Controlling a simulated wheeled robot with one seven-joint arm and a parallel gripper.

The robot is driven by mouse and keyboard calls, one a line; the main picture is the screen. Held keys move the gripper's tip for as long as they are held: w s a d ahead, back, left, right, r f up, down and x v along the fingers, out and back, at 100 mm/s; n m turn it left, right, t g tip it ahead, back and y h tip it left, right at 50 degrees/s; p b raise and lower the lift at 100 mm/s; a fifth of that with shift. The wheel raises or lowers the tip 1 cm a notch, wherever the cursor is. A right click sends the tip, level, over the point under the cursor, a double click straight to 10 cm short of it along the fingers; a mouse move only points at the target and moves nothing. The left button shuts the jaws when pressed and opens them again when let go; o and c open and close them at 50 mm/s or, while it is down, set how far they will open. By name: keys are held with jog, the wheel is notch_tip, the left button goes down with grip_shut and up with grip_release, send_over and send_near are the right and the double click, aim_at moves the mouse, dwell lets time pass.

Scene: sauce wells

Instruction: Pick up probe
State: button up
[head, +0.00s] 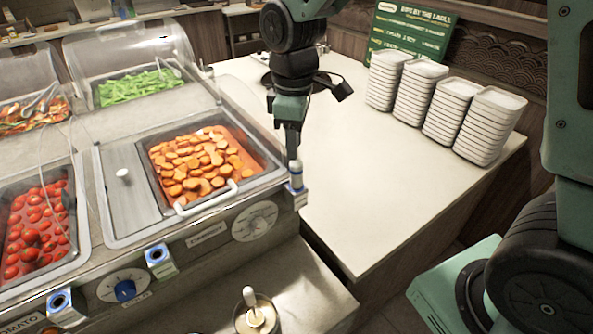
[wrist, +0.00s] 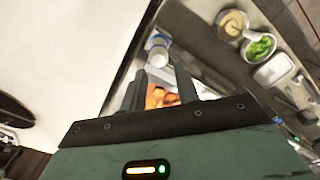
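The probe (head: 295,168) has a white body and stands upright in a blue-and-white holder (head: 296,186) at the front right corner of the carrot well. My gripper (head: 291,155) points down over it, with its fingertips at or just above the probe's top. In the wrist view my gripper (wrist: 161,88) has its two dark fingers apart, with a gap between them. The probe's white end (wrist: 158,56) shows just beyond the fingertips, between them. I cannot tell whether a finger touches it.
The well of orange slices (head: 200,160) has a half lid (head: 130,190) and white handle. Two empty blue holders (head: 157,255) (head: 60,301) sit further left along the front. Stacked white trays (head: 440,105) stand on the clear counter (head: 350,170). A ladle pot (head: 255,317) stands below.

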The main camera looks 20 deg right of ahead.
aim_at(296, 163)
jog(key=shift+s+d+f+p, duration=0.15)
jog(key=shift+f+p, duration=0.35)
jog(key=shift+f, duration=0.95)
jog(key=shift+w+d+f+p, duration=0.1)
jog(key=shift+f+p, duration=0.35)
jog(key=shift+f, duration=1)
jog(key=c, duration=0.6)
